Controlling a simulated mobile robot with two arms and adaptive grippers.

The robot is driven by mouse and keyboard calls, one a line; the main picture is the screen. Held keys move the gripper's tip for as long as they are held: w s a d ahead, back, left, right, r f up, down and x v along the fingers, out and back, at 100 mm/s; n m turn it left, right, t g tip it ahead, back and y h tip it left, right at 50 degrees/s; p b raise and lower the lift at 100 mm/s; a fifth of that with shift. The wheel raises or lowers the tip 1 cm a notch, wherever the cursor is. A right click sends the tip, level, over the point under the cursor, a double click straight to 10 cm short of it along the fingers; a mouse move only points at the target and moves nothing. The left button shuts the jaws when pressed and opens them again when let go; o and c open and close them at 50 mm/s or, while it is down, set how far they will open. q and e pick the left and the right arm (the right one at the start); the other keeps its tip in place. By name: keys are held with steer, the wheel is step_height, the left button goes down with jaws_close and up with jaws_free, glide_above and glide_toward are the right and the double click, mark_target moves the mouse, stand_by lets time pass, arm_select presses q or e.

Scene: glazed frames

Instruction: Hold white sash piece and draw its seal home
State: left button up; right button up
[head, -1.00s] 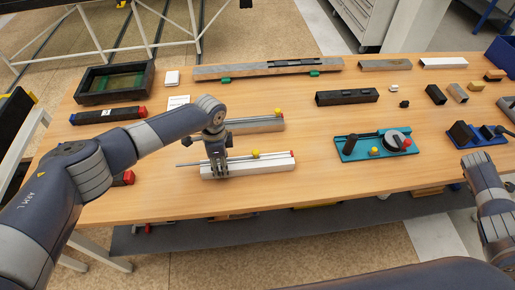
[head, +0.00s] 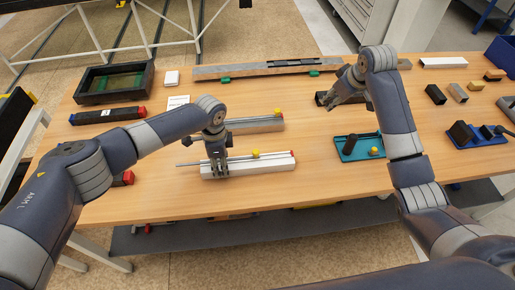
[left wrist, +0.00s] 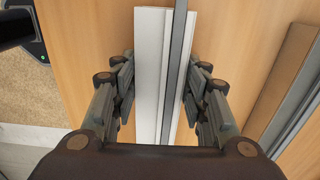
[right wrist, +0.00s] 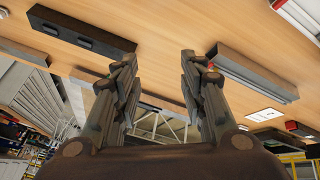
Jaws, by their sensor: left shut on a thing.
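The white sash piece (head: 275,171) lies on the table at the middle front. A thin grey seal (head: 240,159) runs along it and sticks out past its left end.
A similar grey piece (head: 255,125) with a yellow knob lies just behind. A dark block (head: 323,98) is behind my right gripper. A long grey rail (head: 240,73) lies at the back. Bare table lies right of the sash piece.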

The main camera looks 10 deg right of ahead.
steer(key=s+a+n+g+y, duration=0.1)
steer(key=s+a, duration=0.2)
steer(key=a, duration=0.4)
steer(key=s+a+n+y, duration=0.1)
steer(key=s+a, duration=0.2)
steer(key=a, duration=0.3)
steer(key=n+g, duration=0.1)
steer(key=g, duration=0.1)
glide_toward(256, 151)
steer(key=shift+y, duration=0.4)
steer(key=x, duration=0.7)
steer(key=shift+s+d+f, duration=0.1)
steer(key=shift+d+f, duration=0.1)
steer(key=shift+f, duration=0.1)
steer(key=shift+a+f, duration=0.1)
steer(key=shift+f, duration=0.3)
jaws_close()
